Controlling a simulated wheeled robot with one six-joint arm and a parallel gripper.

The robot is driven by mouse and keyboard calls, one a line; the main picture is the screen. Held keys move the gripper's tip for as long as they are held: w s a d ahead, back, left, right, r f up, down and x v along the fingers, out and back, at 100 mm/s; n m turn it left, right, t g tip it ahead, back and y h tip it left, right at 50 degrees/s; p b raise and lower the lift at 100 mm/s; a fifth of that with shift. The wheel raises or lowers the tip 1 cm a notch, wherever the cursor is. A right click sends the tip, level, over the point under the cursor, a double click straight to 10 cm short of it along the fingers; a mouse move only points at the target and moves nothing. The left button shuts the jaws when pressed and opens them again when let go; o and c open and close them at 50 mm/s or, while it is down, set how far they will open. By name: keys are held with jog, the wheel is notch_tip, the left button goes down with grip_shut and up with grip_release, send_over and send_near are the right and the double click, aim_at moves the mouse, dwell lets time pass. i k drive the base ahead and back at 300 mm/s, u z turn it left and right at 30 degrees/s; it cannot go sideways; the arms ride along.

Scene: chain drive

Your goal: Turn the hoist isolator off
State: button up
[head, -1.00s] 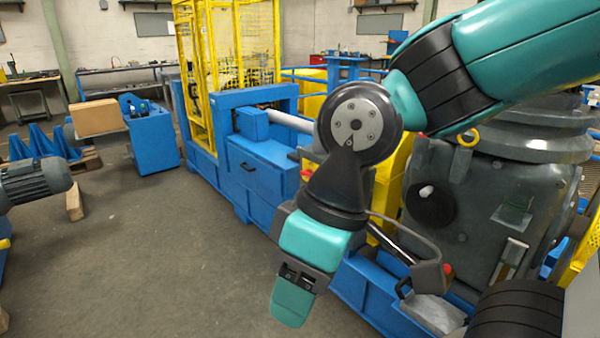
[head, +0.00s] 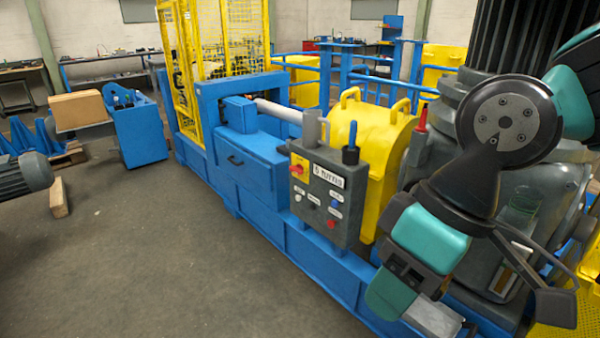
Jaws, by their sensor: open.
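A grey control box (head: 322,212) stands at the front of the blue machine, right of centre. A red rotary knob on a yellow plate (head: 298,166) sits at its upper left and looks like an isolator. The box's white label (head: 328,176) is too small to read surely. Small buttons sit below, including a red one (head: 331,223). My gripper (head: 402,282) is open, with teal and black parts, to the right of the box and apart from it in the picture. Nothing shows held in it. I cannot tell its distance from the box in depth.
A yellow guard cover (head: 362,135) with handles stands behind the box. A yellow mesh cage (head: 240,40) stands at the back. The floor (head: 170,260) at the left front is clear.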

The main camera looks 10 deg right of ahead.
aim_at(298, 169)
jog(key=u, duration=0.75)
jog(key=i, duration=0.7)
jog(key=u, duration=0.75)
jog(key=i, duration=0.75)
jog(key=z, duration=0.85)
jog(key=i, duration=0.8)
jog(key=z, duration=0.9)
